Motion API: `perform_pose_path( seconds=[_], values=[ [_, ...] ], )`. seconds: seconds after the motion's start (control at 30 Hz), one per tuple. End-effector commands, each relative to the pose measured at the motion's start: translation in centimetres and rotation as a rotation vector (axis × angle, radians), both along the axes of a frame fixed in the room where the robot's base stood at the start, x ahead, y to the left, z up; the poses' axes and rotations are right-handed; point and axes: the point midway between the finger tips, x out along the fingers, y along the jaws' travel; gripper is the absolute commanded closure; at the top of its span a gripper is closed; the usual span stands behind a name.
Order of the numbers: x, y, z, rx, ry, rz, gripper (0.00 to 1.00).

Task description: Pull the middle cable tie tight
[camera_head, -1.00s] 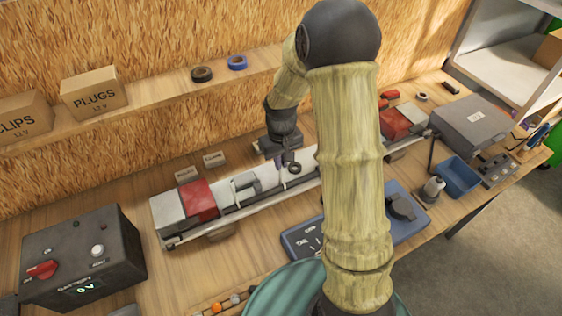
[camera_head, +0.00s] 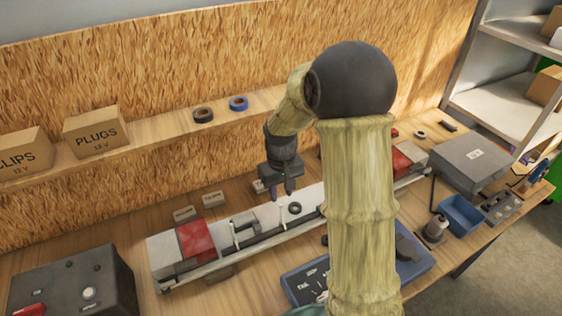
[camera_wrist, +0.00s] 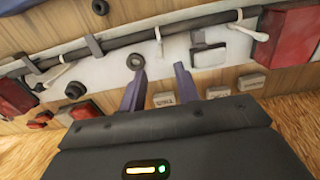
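The trailer frame (camera_head: 262,225) is a long pale beam with red end blocks and a dark cable along it. The middle cable tie (camera_head: 283,213) is a thin white strap around the cable; its tail sticks up. It also shows in the wrist view (camera_wrist: 158,38). The left tie (camera_head: 235,237) also stands up, and the right tie (camera_wrist: 57,76) shows in the wrist view. My gripper (camera_head: 281,197) points down just behind and above the middle tie. In the wrist view its two fingers (camera_wrist: 158,85) are apart with nothing between them.
A black ring (camera_head: 295,208) lies on the frame right of the middle tie. A black clip (camera_head: 244,222) stands left of it. A blue tray (camera_head: 302,283) lies in front. A shelf (camera_head: 165,135) runs along the wall.

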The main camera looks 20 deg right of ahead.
Motion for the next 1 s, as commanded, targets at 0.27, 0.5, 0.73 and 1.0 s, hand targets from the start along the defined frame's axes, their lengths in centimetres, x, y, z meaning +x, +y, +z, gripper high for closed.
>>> perform_pose_path(
  seconds=[0.27, 0.5, 0.73, 1.0],
  values=[
    [0.1, 0.0, 5.7, 0.000, -0.006, 0.000, 0.68],
    [0.0, 0.1, 10.3, 0.001, -0.005, -0.001, 0.68],
    [0.0, 0.1, 12.7, 0.001, -0.001, 0.000, 0.68],
    [0.0, 0.1, 12.8, 0.001, 0.001, 0.000, 0.68]
  ],
)
